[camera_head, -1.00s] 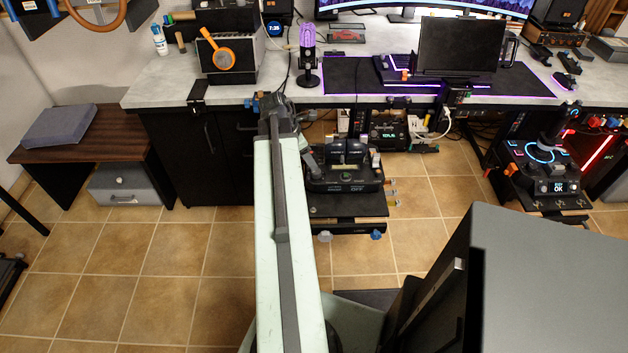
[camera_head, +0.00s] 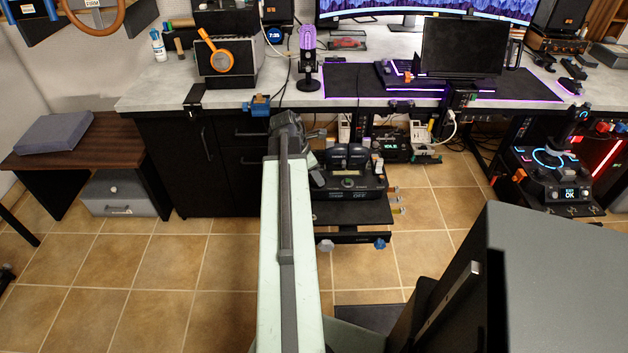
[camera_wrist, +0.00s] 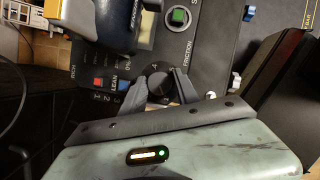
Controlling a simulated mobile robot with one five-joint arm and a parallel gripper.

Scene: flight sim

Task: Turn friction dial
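The throttle panel (camera_head: 350,192) is a black box on a stand in front of the desk. A dark round dial (camera_wrist: 158,80) sits just below that word. My gripper (camera_wrist: 157,78) has its two grey fingers apart, one on each side of the dial. I cannot tell whether they touch it. In the head view, my arm covers the panel's left edge and the dial cannot be made out.
The desk (camera_head: 230,98) runs behind the panel. A joystick unit (camera_head: 556,185) stands to the right, and a grey box (camera_head: 570,275) fills the near right. The tiled floor at left is clear.

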